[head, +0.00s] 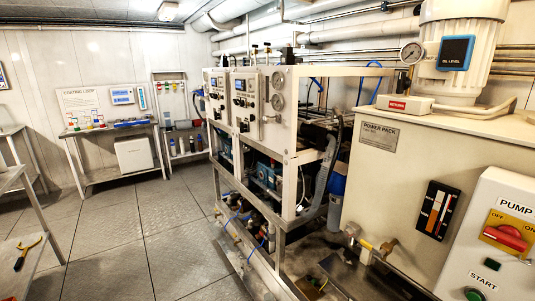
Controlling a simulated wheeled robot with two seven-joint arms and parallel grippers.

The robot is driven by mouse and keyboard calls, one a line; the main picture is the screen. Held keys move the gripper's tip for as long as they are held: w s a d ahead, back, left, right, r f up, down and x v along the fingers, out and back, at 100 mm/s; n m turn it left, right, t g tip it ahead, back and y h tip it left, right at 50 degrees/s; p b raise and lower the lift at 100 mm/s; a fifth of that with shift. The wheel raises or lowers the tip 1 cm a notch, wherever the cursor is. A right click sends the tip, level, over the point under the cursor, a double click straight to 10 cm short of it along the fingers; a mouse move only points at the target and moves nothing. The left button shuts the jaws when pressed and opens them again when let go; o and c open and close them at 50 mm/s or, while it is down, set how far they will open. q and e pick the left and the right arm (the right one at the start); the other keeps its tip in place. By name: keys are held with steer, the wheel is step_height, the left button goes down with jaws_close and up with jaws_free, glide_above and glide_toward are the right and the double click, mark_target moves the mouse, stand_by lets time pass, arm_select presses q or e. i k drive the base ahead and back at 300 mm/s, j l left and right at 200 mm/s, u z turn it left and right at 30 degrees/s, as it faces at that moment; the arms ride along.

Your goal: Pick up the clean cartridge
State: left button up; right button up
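I cannot make out a clean cartridge for certain. Several small upright cylinders (190,145) stand on the lower shelf of a narrow rack (185,158) at the back. They are too small to tell whether one is a cartridge. Neither of my grippers shows in the head view.
A white watermaker unit (285,155) on a metal frame fills the middle. A power pack (392,165) and a pump control box (495,235) stand close on the right. A bench (100,131) stands at the back left. The tiled floor (135,235) left of centre is clear.

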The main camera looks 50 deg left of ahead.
mark_target(172, 145)
steer(key=i+j+u, duration=0.15)
steer(key=j+u, duration=0.25)
steer(key=j, duration=0.15)
steer(key=i+j+u, duration=0.3)
steer(key=j+u, duration=0.15)
steer(key=i+j+u, duration=1.05)
steer(key=i, duration=0.3)
steer(key=i+j+u, duration=0.3)
steer(key=i, duration=0.25)
steer(key=i+u, duration=0.25)
steer(key=i, duration=1.05)
steer(key=i+z, duration=0.1)
steer(key=i, duration=0.65)
steer(key=i+j, duration=0.15)
steer(key=i, duration=0.55)
steer(key=i+j+z, duration=0.1)
steer(key=i, duration=0.6)
steer(key=i+l, duration=0.4)
steer(key=i+l+z, duration=0.1)
steer(key=i+l, duration=0.3)
steer(key=i, duration=0.2)
steer(key=i+l, duration=0.4)
steer(key=i+l+z, duration=0.1)
steer(key=i+l, duration=0.25)
steer(key=i, duration=0.25)
steer(key=i+l, duration=0.3)
steer(key=i, duration=0.2)
